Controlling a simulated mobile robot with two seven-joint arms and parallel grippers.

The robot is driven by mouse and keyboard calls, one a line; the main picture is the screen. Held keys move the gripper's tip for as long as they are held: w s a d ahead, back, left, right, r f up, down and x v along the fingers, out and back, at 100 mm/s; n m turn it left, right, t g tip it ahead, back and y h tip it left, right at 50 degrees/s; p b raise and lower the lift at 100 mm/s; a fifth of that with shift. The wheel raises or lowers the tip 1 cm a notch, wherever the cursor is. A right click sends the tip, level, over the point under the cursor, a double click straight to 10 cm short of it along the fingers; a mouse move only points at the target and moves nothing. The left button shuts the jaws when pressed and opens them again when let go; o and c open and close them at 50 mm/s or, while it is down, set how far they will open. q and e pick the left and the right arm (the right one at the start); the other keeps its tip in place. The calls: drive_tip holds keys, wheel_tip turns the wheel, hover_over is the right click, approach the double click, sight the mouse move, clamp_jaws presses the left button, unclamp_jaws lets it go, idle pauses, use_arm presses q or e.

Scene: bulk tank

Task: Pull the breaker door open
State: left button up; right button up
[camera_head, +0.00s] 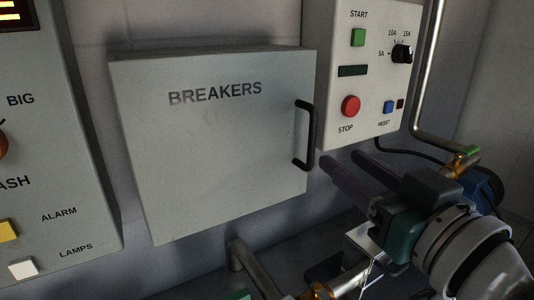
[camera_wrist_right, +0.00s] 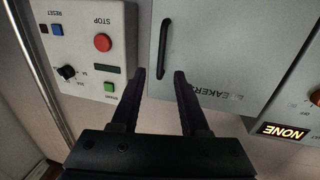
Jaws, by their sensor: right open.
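The breaker door (camera_head: 210,150) is a grey panel marked BREAKERS on the wall box, and it looks shut. Its black bar handle (camera_head: 311,135) stands upright at the door's right edge. In the right wrist view the handle (camera_wrist_right: 163,48) is beyond the fingertips, near the top middle. My right gripper (camera_head: 340,165) is open and empty, just right of and a little below the handle in the head view, apart from it. Its two dark fingers also show in the right wrist view (camera_wrist_right: 160,78). My left gripper is not in view.
A control box (camera_head: 368,75) with START, STOP and RESET buttons and a dial is right of the door. Another panel (camera_head: 50,140) with ALARM and LAMPS buttons is at left. Metal pipes (camera_head: 243,258) run below the door, and a pipe (camera_head: 428,70) rises at right.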

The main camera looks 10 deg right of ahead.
sight(314, 139)
drive_tip(key=w, duration=0.3)
drive_tip(key=w+a, duration=0.1)
drive_tip(key=w, duration=0.5)
drive_tip(key=shift+w+a, duration=0.3)
clamp_jaws()
idle(1.1)
